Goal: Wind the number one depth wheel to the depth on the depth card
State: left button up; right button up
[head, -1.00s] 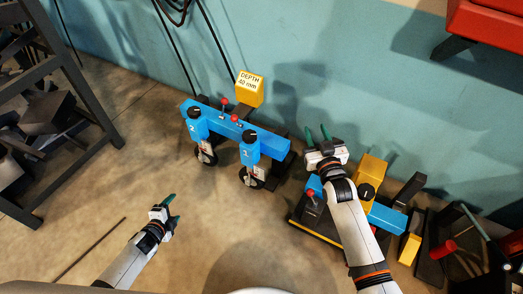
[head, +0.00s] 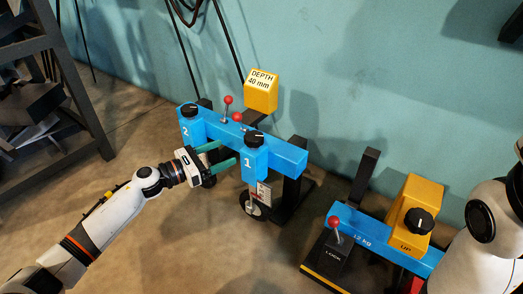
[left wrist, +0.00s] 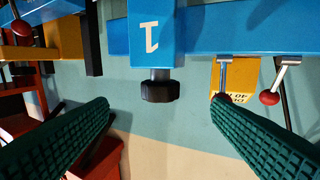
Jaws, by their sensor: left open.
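The number one unit is a blue block marked 1 (head: 250,165) on a blue beam, with a black depth wheel (head: 254,138) on top. In the left wrist view the wheel (left wrist: 160,88) shows upside down, ahead of and between the two green fingers. The yellow depth card (head: 261,91) reads DEPTH 40 mm. My left gripper (head: 228,153) is open and empty, just left of the number one block, its fingers pointing at it. The fingers are apart from the wheel in the wrist view. My right arm shows at the right edge; its gripper is not visible.
The number two unit (head: 190,128) with its own black wheel stands left on the same beam. Red-knobbed levers (head: 228,101) rise between the units. A second blue and yellow machine (head: 408,215) stands at lower right. A dark rack fills the upper left.

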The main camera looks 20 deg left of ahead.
aim_at(255, 139)
pick_arm(q)
jog(key=b+x, duration=0.3)
jog(key=x, duration=0.8)
jog(key=shift+w+d+r, duration=0.1)
jog(key=shift+w+d, duration=0.2)
